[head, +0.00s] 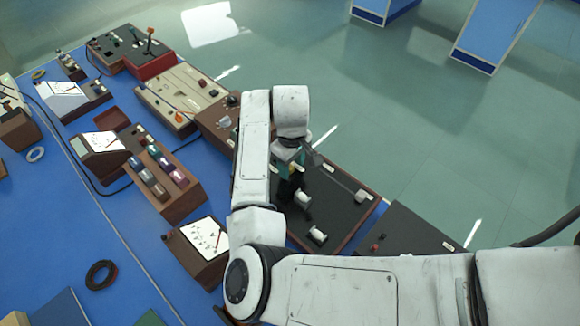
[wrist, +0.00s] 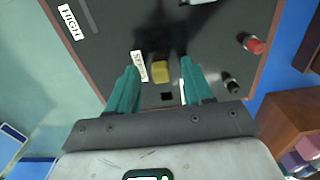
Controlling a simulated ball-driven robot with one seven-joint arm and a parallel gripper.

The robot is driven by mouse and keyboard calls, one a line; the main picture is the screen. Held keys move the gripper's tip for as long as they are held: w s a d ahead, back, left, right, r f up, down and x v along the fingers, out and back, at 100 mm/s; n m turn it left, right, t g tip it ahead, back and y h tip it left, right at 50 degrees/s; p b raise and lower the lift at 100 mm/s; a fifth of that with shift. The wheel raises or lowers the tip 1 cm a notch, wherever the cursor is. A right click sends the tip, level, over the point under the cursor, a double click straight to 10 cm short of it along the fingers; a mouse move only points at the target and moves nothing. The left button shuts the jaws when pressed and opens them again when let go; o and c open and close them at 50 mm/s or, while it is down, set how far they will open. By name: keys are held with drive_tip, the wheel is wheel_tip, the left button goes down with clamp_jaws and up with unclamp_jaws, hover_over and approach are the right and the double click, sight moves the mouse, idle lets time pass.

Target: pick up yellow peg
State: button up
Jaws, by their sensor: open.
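The yellow peg (wrist: 160,71) stands on a dark panel (wrist: 122,32) with a brown rim, beside a white label, in the wrist view. My gripper (wrist: 159,66) is open, its two teal fingers on either side of the peg with gaps to both. I cannot tell how far above the panel the fingertips are. In the head view my gripper (head: 287,160) hangs over the dark panel (head: 335,200), and my arm hides part of it. A little yellow shows by the fingers there, too small to make out well.
A red knob (wrist: 254,45) and a black knob (wrist: 231,85) stand on the panel to the right of the peg. White cylinders (head: 318,235) stand on the panel in the head view. Other instrument boxes crowd the blue bench (head: 70,215). Open floor lies beyond it.

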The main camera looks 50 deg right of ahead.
drive_tip(key=shift+f, duration=0.3)
drive_tip(key=shift+c, duration=0.4)
clamp_jaws()
